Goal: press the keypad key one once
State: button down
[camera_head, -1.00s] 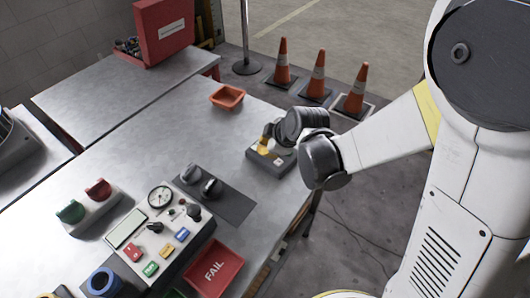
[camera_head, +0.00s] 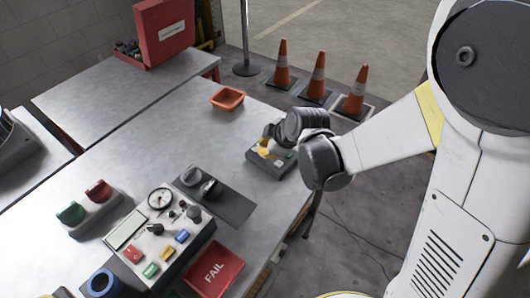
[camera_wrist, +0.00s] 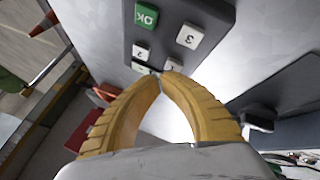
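The keypad (camera_head: 270,166) is a dark grey box on the metal table, under my gripper (camera_head: 266,148) in the head view. In the wrist view the keypad (camera_wrist: 211,11) shows a green OK key (camera_wrist: 146,16) and pale keys marked 3 (camera_wrist: 190,36) and 2 (camera_wrist: 141,52). Key one (camera_wrist: 173,66) is partly hidden by the fingertips, and another key beside it is also partly hidden. My gripper (camera_wrist: 162,76) has its yellow fingers' tips together, with nothing held between them. The tips are at the edge of key one; I cannot tell whether they touch it.
An orange tray (camera_head: 227,98) stands behind the keypad. A control panel (camera_head: 150,262) with coloured buttons and a red FAIL tray (camera_head: 215,268) are to the left and front. Traffic cones (camera_head: 317,78) stand on the floor beyond the table edge.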

jog(key=shift+r, duration=0.35)
jog(key=shift+r, duration=0.1)
notch_tip(320, 180, up, 5)
jog(key=p, duration=0.4)
dwell(0.7)
jog(key=s+d+r+m+h, duration=0.2)
jog(key=s+d+r+m, duration=0.4)
jog(key=s+d+m, duration=0.1)
jog(key=s+d+r+m+t+h, duration=0.1)
jog(key=s+d+r+m, duration=0.5)
jog(key=s, duration=0.6)
jog(key=d+m+h, duration=0.1)
jog(key=d+m, duration=0.1)
jog(key=shift+d, duration=0.4)
